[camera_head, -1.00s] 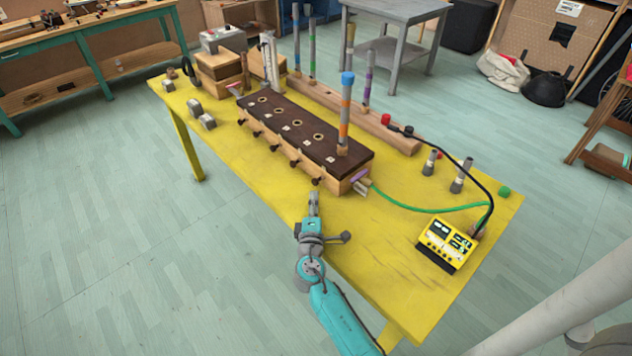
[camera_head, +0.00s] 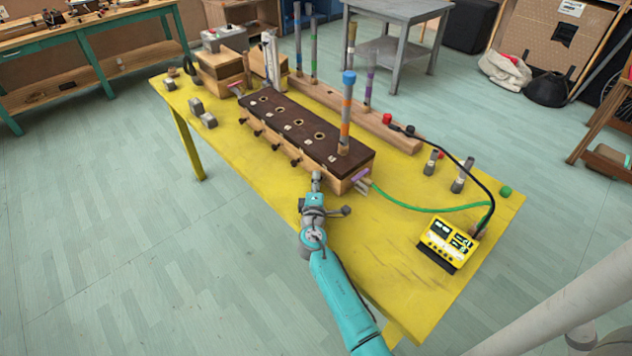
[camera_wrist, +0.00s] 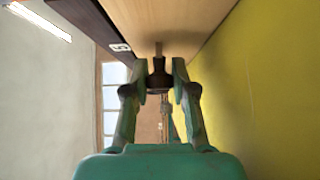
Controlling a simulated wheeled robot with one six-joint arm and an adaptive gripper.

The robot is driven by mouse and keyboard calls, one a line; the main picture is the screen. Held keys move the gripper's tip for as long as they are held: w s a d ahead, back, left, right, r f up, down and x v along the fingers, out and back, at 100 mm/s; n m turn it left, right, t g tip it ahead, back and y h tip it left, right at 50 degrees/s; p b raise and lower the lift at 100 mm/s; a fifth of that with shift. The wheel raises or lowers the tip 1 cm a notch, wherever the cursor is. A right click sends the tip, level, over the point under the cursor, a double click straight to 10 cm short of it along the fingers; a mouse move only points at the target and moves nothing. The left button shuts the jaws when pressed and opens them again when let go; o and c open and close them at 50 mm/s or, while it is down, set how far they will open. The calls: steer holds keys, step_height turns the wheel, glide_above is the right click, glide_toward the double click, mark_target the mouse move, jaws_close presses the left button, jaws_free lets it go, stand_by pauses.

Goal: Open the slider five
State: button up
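A long wooden box with a dark brown top (camera_head: 290,120) stands on the yellow table. Dark slider knobs (camera_head: 295,162) line its near side. The rightmost knob, slider five, is hidden behind my gripper (camera_head: 316,177) in the head view. In the wrist view this dark knob (camera_wrist: 158,82) lies between the two fingertips of my gripper (camera_wrist: 159,70). The fingers stand apart on either side of it, and I see no clear grip on it. A striped tube with a blue cap (camera_head: 347,115) stands upright in the box's rightmost hole.
A green hose (camera_head: 430,210) runs from the box's right end toward a yellow device (camera_head: 447,243) with a black cable. Grey tubes (camera_head: 462,178) stand at the right. A wooden rail (camera_head: 400,140) holds tubes behind the box. The table's front area (camera_head: 370,250) is clear.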

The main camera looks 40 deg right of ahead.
jaws_close()
steer(key=shift+a, duration=1.5)
steer(key=shift+s, duration=0.1)
steer(key=shift+o, duration=2.3)
jaws_free()
steer(key=v, duration=1.2)
